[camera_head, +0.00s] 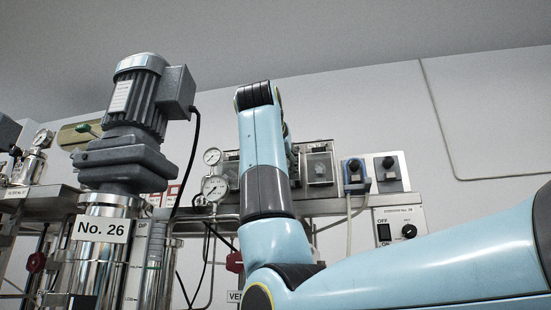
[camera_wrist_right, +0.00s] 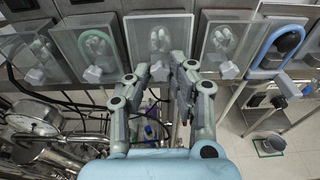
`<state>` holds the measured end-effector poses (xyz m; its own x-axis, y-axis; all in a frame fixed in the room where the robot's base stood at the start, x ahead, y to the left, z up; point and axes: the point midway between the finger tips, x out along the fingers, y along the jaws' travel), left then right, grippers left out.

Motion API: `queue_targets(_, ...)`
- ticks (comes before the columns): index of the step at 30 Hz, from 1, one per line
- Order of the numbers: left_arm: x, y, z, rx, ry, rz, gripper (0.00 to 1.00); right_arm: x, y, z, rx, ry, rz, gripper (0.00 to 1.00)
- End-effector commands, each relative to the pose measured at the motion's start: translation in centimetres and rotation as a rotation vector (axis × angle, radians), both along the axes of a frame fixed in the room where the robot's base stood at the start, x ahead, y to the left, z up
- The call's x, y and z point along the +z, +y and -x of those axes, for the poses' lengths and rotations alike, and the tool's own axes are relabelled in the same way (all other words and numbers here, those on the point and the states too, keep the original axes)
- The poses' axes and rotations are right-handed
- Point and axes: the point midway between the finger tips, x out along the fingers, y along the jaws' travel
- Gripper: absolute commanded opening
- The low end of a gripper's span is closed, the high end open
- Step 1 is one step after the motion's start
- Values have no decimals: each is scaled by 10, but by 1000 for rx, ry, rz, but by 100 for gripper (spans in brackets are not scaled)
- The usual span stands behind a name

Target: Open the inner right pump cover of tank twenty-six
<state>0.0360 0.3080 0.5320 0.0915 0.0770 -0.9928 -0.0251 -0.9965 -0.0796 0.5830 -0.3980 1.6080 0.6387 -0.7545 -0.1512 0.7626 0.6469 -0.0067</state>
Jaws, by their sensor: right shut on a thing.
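Tank twenty-six (camera_head: 90,268) stands at the left in the head view, with a "No. 26" label (camera_head: 102,229) and a grey motor (camera_head: 145,97) on top. In the right wrist view there is a row of clear pump covers, each with a pale knob. The inner right cover (camera_wrist_right: 158,33) is third from the left. My right gripper (camera_wrist_right: 163,70) has its fingers on both sides of that cover's knob and is shut on it. I cannot tell whether the cover is tilted. In the head view my right arm hides the gripper and this cover. My left gripper is not in view.
Neighbouring covers (camera_wrist_right: 90,42) and (camera_wrist_right: 222,40) sit close on both sides. Pressure gauges (camera_head: 214,188) stand left of my arm, and a switch box (camera_head: 398,228) is at the right.

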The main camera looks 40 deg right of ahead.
Motion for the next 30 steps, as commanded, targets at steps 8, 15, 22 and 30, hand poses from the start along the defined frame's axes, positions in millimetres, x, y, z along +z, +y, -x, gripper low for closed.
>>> queue_targets(8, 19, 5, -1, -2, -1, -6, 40, 33, -3, 6, 5, -24, 11, 0)
queue_targets(15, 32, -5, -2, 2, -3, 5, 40, 52, -2, 6, 5, -23, 11, 0)
queue_targets(22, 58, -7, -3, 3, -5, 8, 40, 73, -5, 4, 3, -12, -2, 0)
queue_targets(30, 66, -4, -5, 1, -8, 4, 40, 70, -5, 1, 6, 58, -81, 17)
